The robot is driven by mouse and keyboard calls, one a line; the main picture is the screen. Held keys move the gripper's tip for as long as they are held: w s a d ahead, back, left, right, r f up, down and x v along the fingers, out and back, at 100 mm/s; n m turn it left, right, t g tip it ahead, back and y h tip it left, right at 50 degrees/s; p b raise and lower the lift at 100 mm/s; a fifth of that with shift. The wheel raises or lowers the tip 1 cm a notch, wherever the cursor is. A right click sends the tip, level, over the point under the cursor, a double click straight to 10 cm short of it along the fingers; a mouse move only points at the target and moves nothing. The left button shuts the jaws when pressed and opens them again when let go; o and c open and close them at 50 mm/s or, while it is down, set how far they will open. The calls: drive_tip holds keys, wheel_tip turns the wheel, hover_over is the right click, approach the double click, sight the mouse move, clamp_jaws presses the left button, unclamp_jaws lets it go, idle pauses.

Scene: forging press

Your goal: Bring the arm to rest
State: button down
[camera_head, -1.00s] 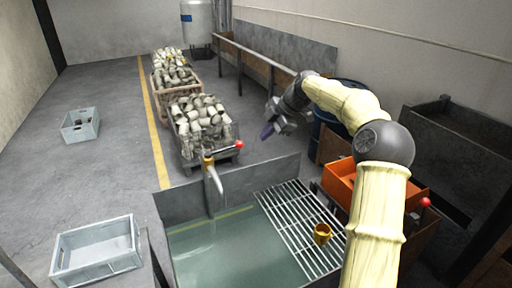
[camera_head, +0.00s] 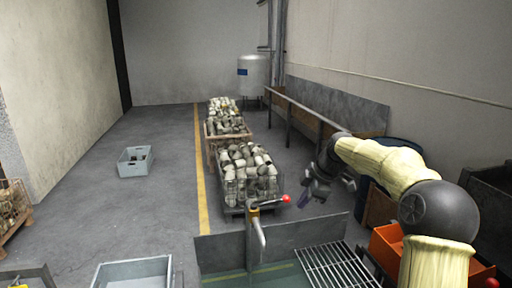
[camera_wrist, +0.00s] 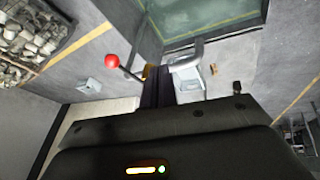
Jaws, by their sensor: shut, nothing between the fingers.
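My arm, in cream sleeves with dark joints, reaches up from the lower right of the head view and bends left. My gripper (camera_head: 306,199) hangs at its end, shut and empty, in the air to the right of the nearest wire bin. It touches nothing that I can see. In the wrist view the dark fingers of my gripper (camera_wrist: 158,88) lie together, with a grey spout and a red knob (camera_wrist: 112,61) beyond them.
A tank with a slatted grate (camera_head: 335,265) and a spout (camera_head: 259,235) lies below. An orange bin (camera_head: 388,246) and a blue drum (camera_head: 403,147) are close to my arm. Wire bins of parts (camera_head: 249,190) stand behind. The floor at left is mostly clear around a grey crate (camera_head: 135,168).

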drive_tip(key=s+a+f+m+h, duration=0.35)
drive_tip(key=s+f+m, duration=0.4)
drive_tip(key=s, duration=0.35)
drive_tip(key=s+f+m, duration=0.3)
drive_tip(key=s+m, duration=0.2)
drive_tip(key=s, duration=0.4)
drive_tip(key=s+d+f+m, duration=0.1)
drive_tip(key=s+f+m, duration=0.3)
drive_tip(key=s, duration=0.5)
drive_tip(key=shift+s+m+h, duration=0.35)
drive_tip(key=shift+w+d+r, duration=0.1)
drive_tip(key=shift+d, duration=0.05)
